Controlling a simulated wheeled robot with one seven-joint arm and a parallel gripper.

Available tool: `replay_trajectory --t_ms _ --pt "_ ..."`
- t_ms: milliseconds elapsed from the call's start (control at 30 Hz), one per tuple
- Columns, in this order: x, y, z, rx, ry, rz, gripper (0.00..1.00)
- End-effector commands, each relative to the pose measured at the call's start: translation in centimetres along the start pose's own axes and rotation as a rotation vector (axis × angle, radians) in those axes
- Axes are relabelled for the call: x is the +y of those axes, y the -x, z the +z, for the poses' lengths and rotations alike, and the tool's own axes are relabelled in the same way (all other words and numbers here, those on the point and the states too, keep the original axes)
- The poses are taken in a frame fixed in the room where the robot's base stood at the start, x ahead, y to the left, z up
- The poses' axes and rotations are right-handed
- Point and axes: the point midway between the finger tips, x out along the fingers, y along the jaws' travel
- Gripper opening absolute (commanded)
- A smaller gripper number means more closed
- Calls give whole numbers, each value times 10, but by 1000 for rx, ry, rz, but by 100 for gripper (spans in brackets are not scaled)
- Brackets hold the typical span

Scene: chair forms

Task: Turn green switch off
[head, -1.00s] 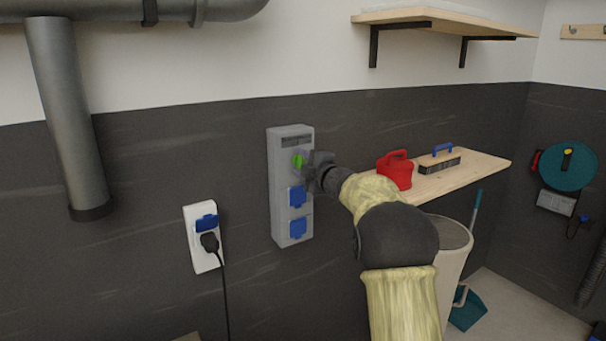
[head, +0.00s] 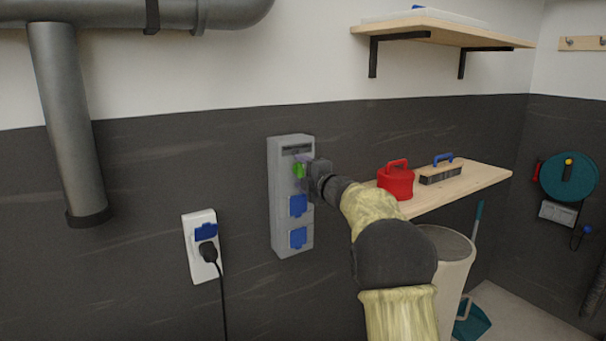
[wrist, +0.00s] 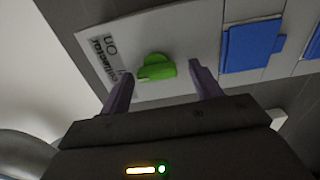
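The green switch (head: 299,171) is a small knob near the top of a grey wall box (head: 282,225). In the wrist view the green switch (wrist: 157,67) shows on the grey panel beside a printed label with "ON" and "collector". My gripper (head: 308,174) is at the box's upper right edge, close to the switch, and partly covers it in the head view. In the wrist view my gripper (wrist: 162,76) is open, with one finger on each side of the switch and gaps between. Whether the fingertips touch the panel I cannot tell.
Two blue socket covers (head: 298,206) sit below the switch. A white outlet (head: 200,262) with a black plug (head: 208,252) is lower left. A wooden shelf (head: 460,191) with a red container (head: 396,182) and a brush (head: 440,173) is right. A bin (head: 455,265) stands below.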

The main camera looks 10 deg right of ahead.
Motion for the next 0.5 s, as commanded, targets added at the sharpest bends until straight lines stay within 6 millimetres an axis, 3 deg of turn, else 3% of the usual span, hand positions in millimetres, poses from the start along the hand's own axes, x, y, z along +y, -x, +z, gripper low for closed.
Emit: replay_trajectory --t_ms 300,500 --pt "2 2 1 -1 -1 3 64" --pt "1 18 1 -2 0 3 64"
